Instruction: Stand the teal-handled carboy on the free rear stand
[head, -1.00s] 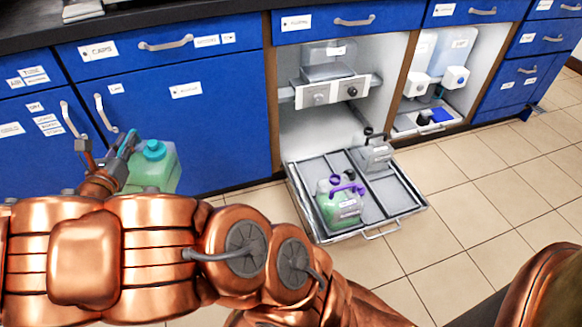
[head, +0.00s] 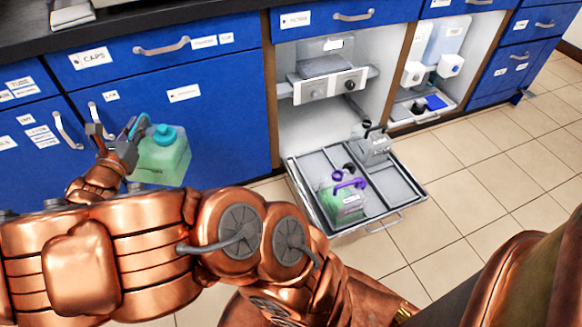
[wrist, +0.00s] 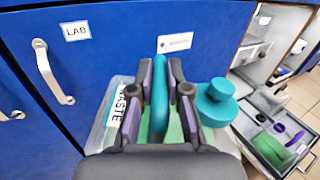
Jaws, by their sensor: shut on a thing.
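The teal-handled carboy (head: 165,161) is a clear jug with green liquid and a teal cap, at the left in front of the blue cabinet doors. My gripper (head: 136,130) is shut on its teal handle and holds it upright. In the wrist view the handle (wrist: 159,98) stands between the fingers of my gripper (wrist: 158,85), with the teal cap to the right and a "WASTE" label partly hidden at the left. The pulled-out tray (head: 386,222) has divided bays. A purple-handled carboy (head: 345,204) stands in its front part, and a grey carboy (head: 374,148) stands toward the back right.
A white instrument (head: 328,86) sits on a shelf above the tray. An open cupboard (head: 440,100) with bottles stands to the right. Cabinet handles (head: 68,132) stick out near my gripper. The tiled floor (head: 480,200) right of the tray is clear.

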